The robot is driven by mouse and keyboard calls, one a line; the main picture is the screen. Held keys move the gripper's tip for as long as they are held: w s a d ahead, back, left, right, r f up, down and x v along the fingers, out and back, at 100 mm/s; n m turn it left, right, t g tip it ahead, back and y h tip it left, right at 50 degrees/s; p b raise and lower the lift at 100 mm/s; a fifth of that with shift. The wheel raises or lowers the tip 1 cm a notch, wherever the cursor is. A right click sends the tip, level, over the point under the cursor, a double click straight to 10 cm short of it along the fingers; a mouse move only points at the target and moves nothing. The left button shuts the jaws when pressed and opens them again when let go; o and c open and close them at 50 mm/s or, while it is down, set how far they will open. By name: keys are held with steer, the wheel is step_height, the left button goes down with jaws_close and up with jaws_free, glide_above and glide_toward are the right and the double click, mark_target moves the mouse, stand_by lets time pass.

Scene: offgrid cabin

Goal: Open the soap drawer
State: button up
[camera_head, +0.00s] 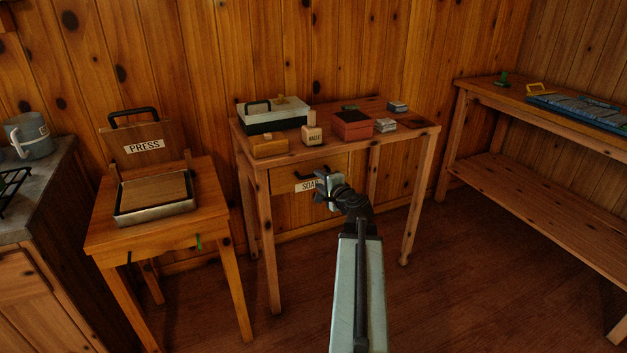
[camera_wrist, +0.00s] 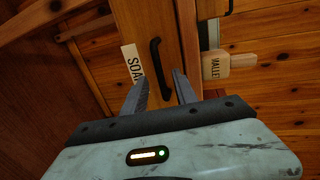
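The soap drawer (camera_head: 282,178) is under the top of the middle wooden table, with a white "SOAP" label and a dark handle (camera_head: 304,176). Its front looks closed. My gripper (camera_head: 325,192) is in front of the drawer and hides part of the label. In the wrist view the drawer front (camera_wrist: 140,22) appears turned on its side, with the black curved handle (camera_wrist: 157,62) just ahead of and between the finger tips. My gripper (camera_wrist: 161,76) is open, with its two fingers apart. I cannot tell whether they touch the handle.
A bench (camera_head: 490,93) stands at right. Floor (camera_head: 430,270) is clear between them.

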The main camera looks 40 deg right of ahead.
mark_target(314, 175)
steer(key=x, duration=0.3)
steer(key=b+x, duration=0.1)
steer(key=x, duration=0.3)
steer(key=shift+s+d, duration=0.15)
steer(key=shift+d, duration=0.05)
jaws_close()
stand_by(0.9)
